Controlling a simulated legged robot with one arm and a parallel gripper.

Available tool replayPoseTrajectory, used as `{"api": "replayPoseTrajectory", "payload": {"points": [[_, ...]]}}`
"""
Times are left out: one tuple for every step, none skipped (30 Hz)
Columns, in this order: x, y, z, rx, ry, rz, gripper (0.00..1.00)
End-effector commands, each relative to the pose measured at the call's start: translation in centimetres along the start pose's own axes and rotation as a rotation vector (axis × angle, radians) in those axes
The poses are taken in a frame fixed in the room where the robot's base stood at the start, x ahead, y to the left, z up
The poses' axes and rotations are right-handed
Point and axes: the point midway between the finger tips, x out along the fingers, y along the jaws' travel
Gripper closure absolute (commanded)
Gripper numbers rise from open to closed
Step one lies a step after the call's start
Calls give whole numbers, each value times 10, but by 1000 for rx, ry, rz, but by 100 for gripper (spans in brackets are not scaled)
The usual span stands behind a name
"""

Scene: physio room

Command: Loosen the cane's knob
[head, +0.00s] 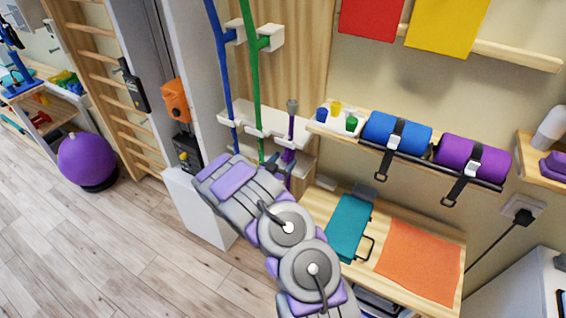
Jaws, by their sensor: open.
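A purple cane (291,132) with a grey top stands upright at a white rack (262,126) by the wall. My gripper (280,164) is at the lower part of this cane, partly hidden behind my grey and purple arm. It is open, with its dark fingers close to the purple shaft. I cannot tell whether they touch it. The cane's knob is not clear at this size, and the cane's lower end is hidden by my arm.
A blue pole (222,70) and a green pole (252,85) stand left of the cane. A shelf to the right holds small cups (335,108), a blue roll (396,132) and a purple roll (473,163). A purple ball (87,160) lies left; the floor between is clear.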

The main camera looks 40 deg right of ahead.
Motion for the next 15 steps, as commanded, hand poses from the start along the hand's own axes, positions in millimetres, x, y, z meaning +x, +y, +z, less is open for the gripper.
{"api": "replayPoseTrajectory", "payload": {"points": [[0,0,0,0,0,0,37],[0,0,0,0,0,0,37],[0,0,0,0,0,0,37],[0,0,0,-1,-1,0,37],[0,0,0,-1,-1,0,37],[0,0,0,-1,-1,0,40],[0,0,0,0,-1,0,42],[0,0,0,0,-1,0,45],[0,0,0,-1,-1,0,49],[0,0,0,-1,-1,0,52],[0,0,0,-1,-1,0,55],[0,0,0,-1,-1,1,59],[0,0,0,-1,-1,1,62],[0,0,0,0,-1,1,64],[0,0,0,-1,-1,1,68]]}}
